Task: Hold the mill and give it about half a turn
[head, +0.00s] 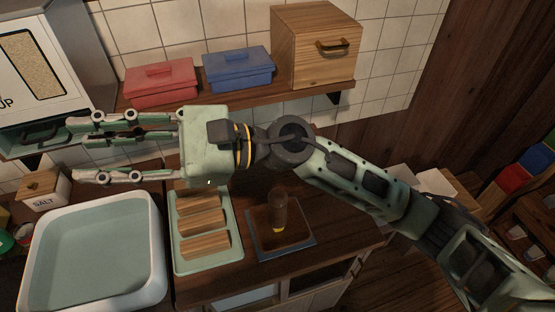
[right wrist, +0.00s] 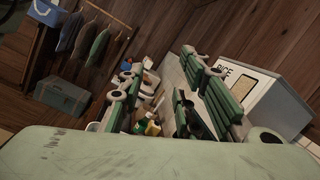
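The mill (head: 279,210) looks like a dark brown, roughly cylindrical piece with a yellow band near its foot. It stands in a shallow brown tray with a blue rim (head: 265,252) on the counter, in the head view. My right gripper (head: 73,150) is up and to the left of the mill, its fingers pointing left and spread wide apart with nothing between them. In the right wrist view its fingers (right wrist: 165,75) are also apart, and the mill does not show there. My left gripper is in neither view.
A green tray with wooden blocks (head: 180,262) lies left of the mill's tray. A white basin (head: 157,275) and a salt box (head: 45,190) are farther left. A shelf above holds a red box (head: 160,85), a blue box (head: 238,70) and a wooden bin (head: 300,55).

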